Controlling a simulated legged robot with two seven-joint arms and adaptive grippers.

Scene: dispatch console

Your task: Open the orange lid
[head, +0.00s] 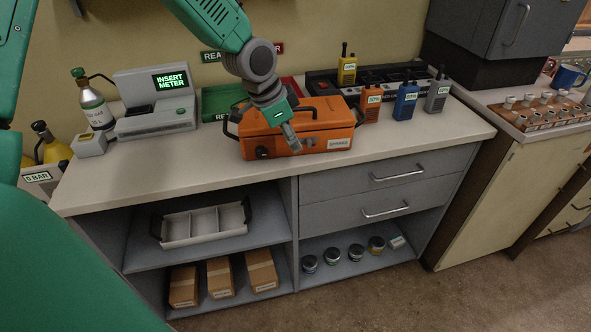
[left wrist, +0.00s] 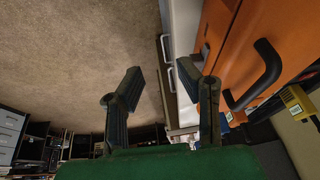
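The orange case (head: 325,126) stands shut on the counter, with black handles and a white label on its front. Its orange side and a black handle (left wrist: 262,75) fill the right of the left wrist view. My left gripper (head: 294,147) reaches down in front of the case in the head view, its fingertips near the front face. In the left wrist view my left gripper (left wrist: 160,85) has its fingers apart, with nothing between them. I cannot tell whether a finger touches the case. My right gripper is in neither view.
Yellow (head: 347,70), orange (head: 370,104), blue (head: 405,102) and grey (head: 438,95) radios stand around the case's right and back. A green tray (head: 222,100) lies behind it. A grey meter (head: 155,103) stands left. Drawers (head: 385,172) are below. The counter's front left is clear.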

